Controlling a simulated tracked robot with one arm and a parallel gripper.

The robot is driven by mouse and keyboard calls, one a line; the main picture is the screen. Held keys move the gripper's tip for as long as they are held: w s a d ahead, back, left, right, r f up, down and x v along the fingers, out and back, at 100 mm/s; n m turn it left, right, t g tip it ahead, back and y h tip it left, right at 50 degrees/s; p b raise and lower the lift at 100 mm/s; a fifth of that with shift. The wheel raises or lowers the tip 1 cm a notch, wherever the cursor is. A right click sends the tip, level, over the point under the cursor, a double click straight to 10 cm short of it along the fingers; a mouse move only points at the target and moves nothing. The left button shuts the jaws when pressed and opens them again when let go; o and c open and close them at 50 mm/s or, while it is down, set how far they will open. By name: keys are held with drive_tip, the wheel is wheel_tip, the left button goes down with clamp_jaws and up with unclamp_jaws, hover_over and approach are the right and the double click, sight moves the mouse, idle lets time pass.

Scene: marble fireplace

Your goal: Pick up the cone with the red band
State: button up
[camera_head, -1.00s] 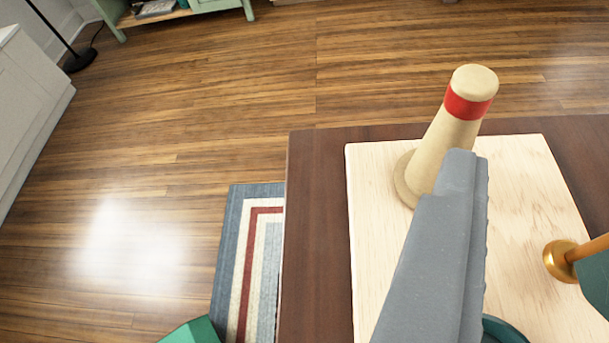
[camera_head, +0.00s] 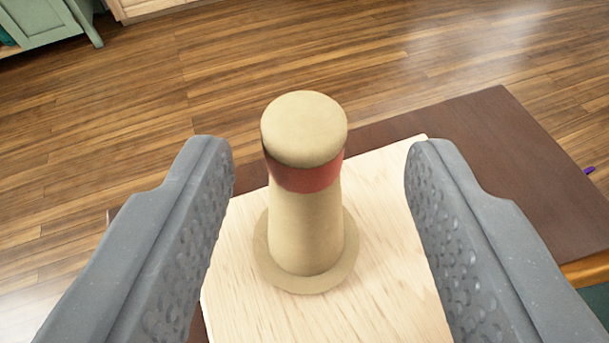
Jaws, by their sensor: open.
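The cone with the red band (camera_head: 305,222) is tan, with a rounded top, a red band just under it and a wide round foot. It stands upright on a pale wooden board (camera_head: 393,290) in the middle of the view. My gripper (camera_head: 318,160) is open. One grey finger is to the left of the cone and one to the right, with a clear gap on each side. Neither finger appears to touch it. How far the fingertips are from the cone in depth is hard to tell.
The board lies on a dark brown table (camera_head: 480,150), whose far edge shows behind the cone. A small purple thing (camera_head: 589,171) is at the table's right edge. Beyond is open wooden floor (camera_head: 200,90), with a green cabinet (camera_head: 45,22) at the upper left.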

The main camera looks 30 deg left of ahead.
sight(306, 171)
drive_tip(key=x, duration=0.4)
drive_tip(key=shift+s+a+f+b, duration=0.1)
drive_tip(key=shift+s+a+b, duration=0.05)
drive_tip(key=shift+b, duration=0.2)
clamp_jaws()
